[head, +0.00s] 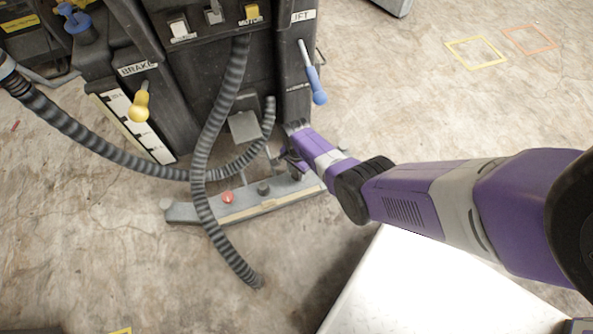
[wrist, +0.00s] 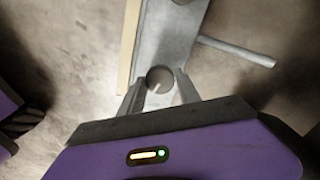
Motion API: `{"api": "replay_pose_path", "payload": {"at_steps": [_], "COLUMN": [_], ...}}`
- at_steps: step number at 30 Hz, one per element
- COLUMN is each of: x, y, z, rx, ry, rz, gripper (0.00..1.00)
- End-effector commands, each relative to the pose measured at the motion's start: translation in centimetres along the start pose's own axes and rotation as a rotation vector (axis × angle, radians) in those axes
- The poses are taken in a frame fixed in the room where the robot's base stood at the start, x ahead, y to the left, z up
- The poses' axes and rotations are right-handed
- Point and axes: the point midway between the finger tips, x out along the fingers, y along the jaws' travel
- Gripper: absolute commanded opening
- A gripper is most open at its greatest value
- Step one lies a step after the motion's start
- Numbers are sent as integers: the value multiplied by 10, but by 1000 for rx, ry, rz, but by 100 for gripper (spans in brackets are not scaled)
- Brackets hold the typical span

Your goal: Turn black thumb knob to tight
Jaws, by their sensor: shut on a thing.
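The black thumb knob (wrist: 160,78) shows in the wrist view as a round dark grey disc with a pale line on its face. It sits on a grey bar (wrist: 172,38). My gripper (wrist: 160,92) has one finger on each side of the knob and is shut on it. In the head view my gripper (head: 294,166) reaches down to the right part of the grey bar (head: 180,212), and its fingers and the held knob are mostly hidden there. I cannot read any tight mark.
A red knob (head: 228,197) and another dark knob (head: 263,188) stand on the bar. A ribbed hose (head: 205,150) crosses it. A thin rod (wrist: 235,50) juts out beside the held knob. A blue-handled lever (head: 316,88) hangs above my gripper. A white surface (head: 400,285) lies below my arm.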

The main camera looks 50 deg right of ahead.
Motion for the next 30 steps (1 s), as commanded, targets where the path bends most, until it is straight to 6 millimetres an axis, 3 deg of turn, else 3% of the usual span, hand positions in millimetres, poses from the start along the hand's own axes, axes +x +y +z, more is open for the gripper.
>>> {"api": "replay_pose_path", "payload": {"at_steps": [30], "x": [0], "y": [0], "z": [0], "rx": [956], "ry": [0], "rz": [0], "gripper": [0]}}
